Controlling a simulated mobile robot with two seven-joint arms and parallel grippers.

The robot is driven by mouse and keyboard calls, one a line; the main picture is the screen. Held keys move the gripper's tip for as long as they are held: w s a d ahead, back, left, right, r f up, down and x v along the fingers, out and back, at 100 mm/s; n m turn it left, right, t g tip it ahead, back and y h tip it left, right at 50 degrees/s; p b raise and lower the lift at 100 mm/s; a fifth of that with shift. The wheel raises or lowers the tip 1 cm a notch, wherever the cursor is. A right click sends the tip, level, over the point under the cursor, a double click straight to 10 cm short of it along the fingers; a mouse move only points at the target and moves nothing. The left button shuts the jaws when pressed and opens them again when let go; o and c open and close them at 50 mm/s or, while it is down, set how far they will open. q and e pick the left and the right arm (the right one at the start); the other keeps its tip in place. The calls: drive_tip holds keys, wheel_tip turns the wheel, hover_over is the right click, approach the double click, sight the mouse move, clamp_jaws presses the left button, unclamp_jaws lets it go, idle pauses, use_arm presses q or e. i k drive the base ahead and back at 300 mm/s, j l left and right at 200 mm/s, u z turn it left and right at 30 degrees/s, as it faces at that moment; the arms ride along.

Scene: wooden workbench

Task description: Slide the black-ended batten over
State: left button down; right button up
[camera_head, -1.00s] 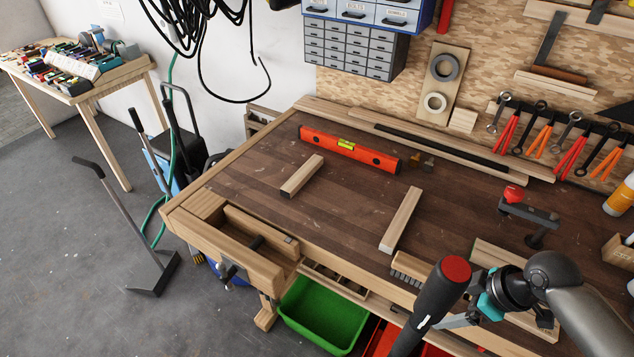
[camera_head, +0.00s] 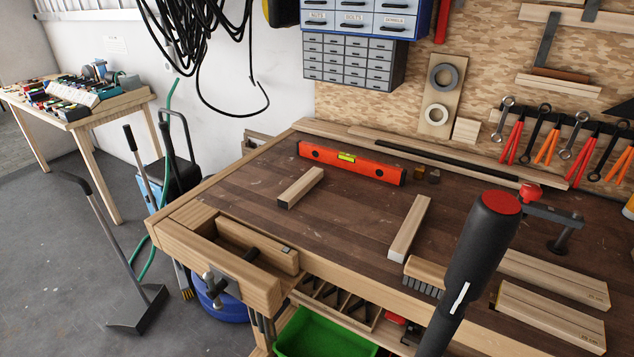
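The black-ended batten (camera_head: 302,187) is a short pale wooden bar lying flat on the dark bench top (camera_head: 345,225). Its dark end faces the front left edge. A second, similar batten (camera_head: 410,226) with a whitish near end lies to its right, clear of it. An orange-red spirit level (camera_head: 375,167) lies behind both, apart from them. Neither gripper shows in the head view, and nothing touches the black-ended batten.
A black cylinder with a red end (camera_head: 478,245), seemingly part of my arm, hides some of the front right bench. A brush (camera_head: 424,277) and pale boards (camera_head: 548,317) lie there. A wooden vice (camera_head: 235,258) is at the front left. Bare bench separates the battens.

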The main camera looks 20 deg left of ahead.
sight(299, 189)
drive_tip(key=j+z, duration=1.35)
drive_tip(key=k+l, duration=0.05)
drive_tip(key=l, duration=0.05)
